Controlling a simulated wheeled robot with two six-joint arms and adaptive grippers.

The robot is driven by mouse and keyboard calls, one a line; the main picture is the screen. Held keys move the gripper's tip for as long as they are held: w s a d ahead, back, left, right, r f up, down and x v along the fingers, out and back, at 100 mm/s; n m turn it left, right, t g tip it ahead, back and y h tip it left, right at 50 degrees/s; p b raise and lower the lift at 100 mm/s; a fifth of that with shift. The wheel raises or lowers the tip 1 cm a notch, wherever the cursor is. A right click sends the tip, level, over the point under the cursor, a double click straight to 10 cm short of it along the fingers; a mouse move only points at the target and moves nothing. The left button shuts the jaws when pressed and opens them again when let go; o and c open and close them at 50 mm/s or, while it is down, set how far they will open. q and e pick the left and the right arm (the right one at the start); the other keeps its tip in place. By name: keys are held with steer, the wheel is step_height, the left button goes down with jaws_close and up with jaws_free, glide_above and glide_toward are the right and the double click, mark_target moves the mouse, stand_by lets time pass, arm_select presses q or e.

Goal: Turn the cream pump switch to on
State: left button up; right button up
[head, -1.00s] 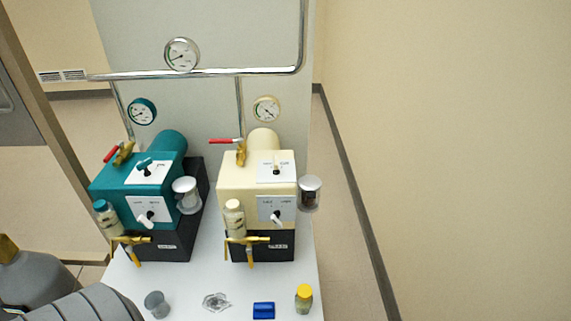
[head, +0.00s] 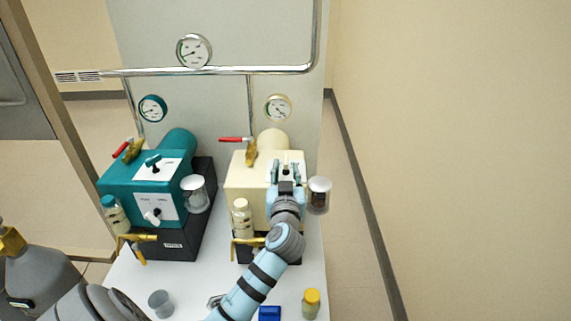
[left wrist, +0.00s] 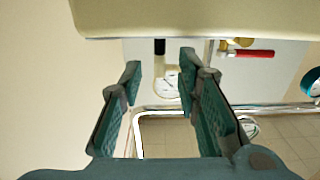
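The cream pump (head: 250,183) stands on the white table, right of the teal pump. Its upper white panel carries a small toggle switch (head: 286,168), mostly hidden by my gripper; its labels are unreadable and its side cannot be told. My left gripper (head: 287,170) is in front of this panel, fingers pointing at it. In the left wrist view the gripper (left wrist: 158,75) is open and empty, one finger on each side. A short black part (left wrist: 160,46), probably the switch lever, shows between the fingers under the cream edge (left wrist: 190,18); contact cannot be told. My right gripper is not in view.
The teal pump (head: 125,180) stands to the left. A yellow-capped bottle (head: 311,303), a blue block (head: 269,313) and a grey cup (head: 160,303) lie near the front.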

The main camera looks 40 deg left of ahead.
mark_target(285, 161)
arm_select(q)
steer(key=shift+x, duration=1.9)
jaws_close()
steer(key=shift+m+t+h, duration=0.4)
steer(key=shift+m+h, duration=0.1)
steer(key=shift+h, duration=0.1)
steer(key=m+t+h+p, duration=0.2)
steer(key=m+h, duration=0.1)
steer(key=h, duration=0.1)
steer(key=shift+a, duration=0.15)
steer(key=shift+m+t+h+p, duration=0.4)
steer(key=shift+m+h+p, duration=0.65)
steer(key=shift+h, duration=0.75)
